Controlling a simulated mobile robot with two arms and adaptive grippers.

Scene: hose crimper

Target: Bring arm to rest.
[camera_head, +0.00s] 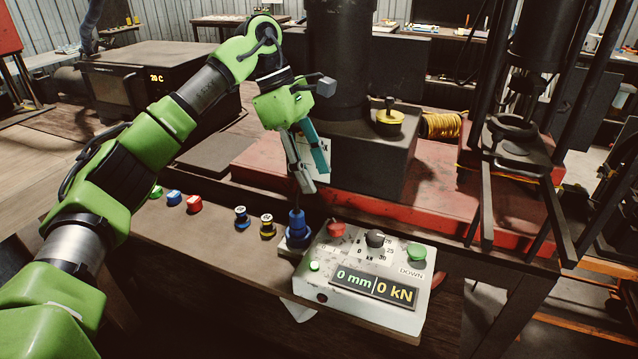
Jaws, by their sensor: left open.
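My left arm, green and grey, reaches in from the left side of the head view. My left gripper (309,190) is open and empty, with its fingers pointing down. In the picture its fingertips are just above a blue stepped fitting (297,232) on the bench's front strip. I cannot tell whether they touch it. The white control box (358,277) is just right of and in front of the gripper. It has a red button, a black knob, a green button and a display reading 0 mm and 0 kN. My right gripper is not in view.
The red press base (420,190) and a dark column (338,60) stand behind the gripper. Small red, blue, green and yellow parts line the bench edge (200,222). A dark oven-like box (140,75) reading 20 C is at back left. A yellow hose coil (440,125) lies behind.

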